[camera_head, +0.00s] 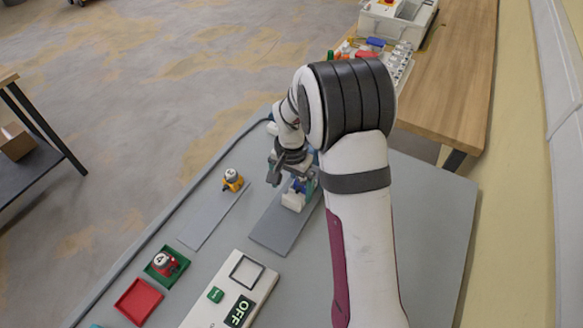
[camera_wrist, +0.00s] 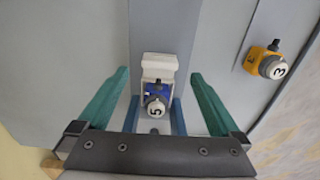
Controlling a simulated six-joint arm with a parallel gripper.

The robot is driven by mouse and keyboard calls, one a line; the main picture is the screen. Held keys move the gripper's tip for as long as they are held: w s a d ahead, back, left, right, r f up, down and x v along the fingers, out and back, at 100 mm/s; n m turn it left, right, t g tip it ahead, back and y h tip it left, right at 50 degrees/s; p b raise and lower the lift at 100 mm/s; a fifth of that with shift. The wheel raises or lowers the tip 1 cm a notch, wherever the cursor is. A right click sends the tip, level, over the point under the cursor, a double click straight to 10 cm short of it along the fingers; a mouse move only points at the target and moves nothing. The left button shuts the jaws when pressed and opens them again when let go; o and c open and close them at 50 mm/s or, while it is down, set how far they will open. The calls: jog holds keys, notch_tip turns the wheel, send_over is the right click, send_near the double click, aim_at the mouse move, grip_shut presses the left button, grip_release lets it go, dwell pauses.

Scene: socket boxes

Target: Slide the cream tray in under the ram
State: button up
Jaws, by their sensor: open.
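The cream tray (camera_wrist: 158,62) lies on a grey strip in the wrist view, with a blue piece marked 5 (camera_wrist: 154,92) at its near side. Two blue bars (camera_wrist: 177,115) stand either side of that piece. In the head view the cream tray (camera_head: 293,201) shows partly below my gripper (camera_head: 290,172). In the wrist view my gripper (camera_wrist: 158,75) is open, its teal fingers left and right of the tray, with gaps on both sides. I cannot make out the ram for certain; my arm hides much of that area.
A yellow piece (camera_head: 232,180) stands at the far end of another grey strip (camera_head: 213,222). A red piece marked 4 (camera_head: 165,263) sits in a green tray; a red tray (camera_head: 138,301) is empty. A panel reading OFF (camera_head: 239,311) lies in front.

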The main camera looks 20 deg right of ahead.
notch_tip(320, 180, up, 12)
jog(key=shift+f, duration=0.15)
jog(key=shift+c, duration=0.3)
